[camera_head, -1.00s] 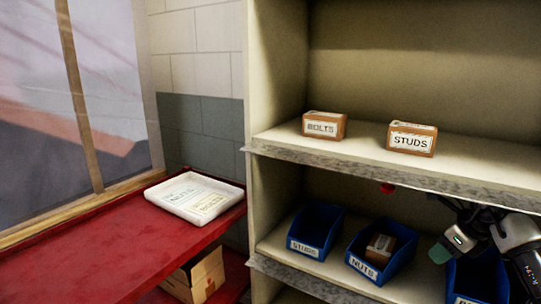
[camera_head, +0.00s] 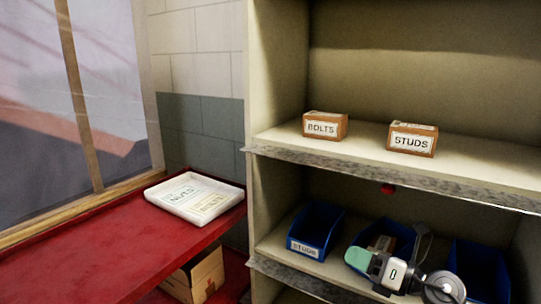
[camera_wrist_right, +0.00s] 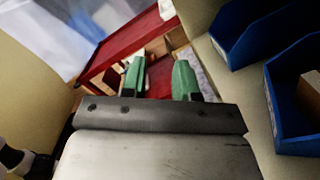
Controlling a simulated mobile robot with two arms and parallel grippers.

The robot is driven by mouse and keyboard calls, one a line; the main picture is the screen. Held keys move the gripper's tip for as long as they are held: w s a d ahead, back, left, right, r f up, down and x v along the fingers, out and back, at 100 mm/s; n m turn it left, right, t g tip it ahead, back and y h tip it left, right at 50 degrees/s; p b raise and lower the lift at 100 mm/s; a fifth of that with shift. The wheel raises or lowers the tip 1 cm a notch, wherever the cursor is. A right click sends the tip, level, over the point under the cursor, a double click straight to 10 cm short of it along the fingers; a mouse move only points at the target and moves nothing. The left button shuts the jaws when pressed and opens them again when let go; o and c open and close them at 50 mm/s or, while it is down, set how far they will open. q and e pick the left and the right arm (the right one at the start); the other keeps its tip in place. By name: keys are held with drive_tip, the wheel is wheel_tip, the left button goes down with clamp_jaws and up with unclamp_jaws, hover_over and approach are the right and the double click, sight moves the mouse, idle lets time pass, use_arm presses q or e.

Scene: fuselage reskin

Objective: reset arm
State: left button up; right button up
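My right gripper (camera_head: 358,259) has green fingertips and is in front of the lower shelf, pointing left. In the right wrist view its two green fingers (camera_wrist_right: 158,78) are apart with nothing between them. It partly covers the middle blue bin (camera_head: 396,232), which holds a brown box (camera_head: 382,243). The bin's label is hidden now. The blue STUDS bin (camera_head: 315,229) is left of the gripper. Another blue bin (camera_head: 480,266) is to the right, partly behind my arm. My left gripper is not in view.
A BOLTS box (camera_head: 325,126) and a STUDS box (camera_head: 412,139) sit on the upper shelf (camera_head: 365,150). A white tray (camera_head: 194,197) lies on the red bench (camera_head: 95,250). A cardboard box (camera_head: 195,277) is below.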

drive_tip(key=s+d+f+m+t+h, duration=0.4)
drive_tip(key=m+h, duration=0.5)
drive_tip(key=m, duration=0.6)
drive_tip(key=s+d+f+m+t+h, duration=0.25)
drive_tip(key=s+f+m+h, duration=0.45)
drive_tip(key=m, duration=0.9)
drive_tip(key=s+a+f+m+g+y, duration=0.1)
drive_tip(key=s+f+m+g, duration=0.1)
drive_tip(key=s+f+g, duration=0.4)
drive_tip(key=s+a+f+m+g, duration=0.2)
drive_tip(key=s+g, duration=0.1)
drive_tip(key=s, duration=0.5)
drive_tip(key=s+a+f+m+g+y, duration=0.1)
drive_tip(key=s+f+m+g, duration=0.1)
drive_tip(key=s+f+g, duration=0.4)
wheel_tip(320, 180, down, 18)
drive_tip(key=s+p, duration=0.2)
drive_tip(key=p, duration=0.4)
drive_tip(key=s+d+f+p, duration=0.1)
drive_tip(key=s+f+p, duration=0.1)
drive_tip(key=s+f, duration=0.3)
drive_tip(key=s+d+f+g+p, duration=0.1)
drive_tip(key=s+f+p, duration=0.1)
drive_tip(key=s+f, duration=0.4)
drive_tip(key=s, duration=0.5)
drive_tip(key=shift+d+f+h, duration=0.25)
drive_tip(key=shift+d+h, duration=0.05)
drive_tip(key=shift+d, duration=0.1)
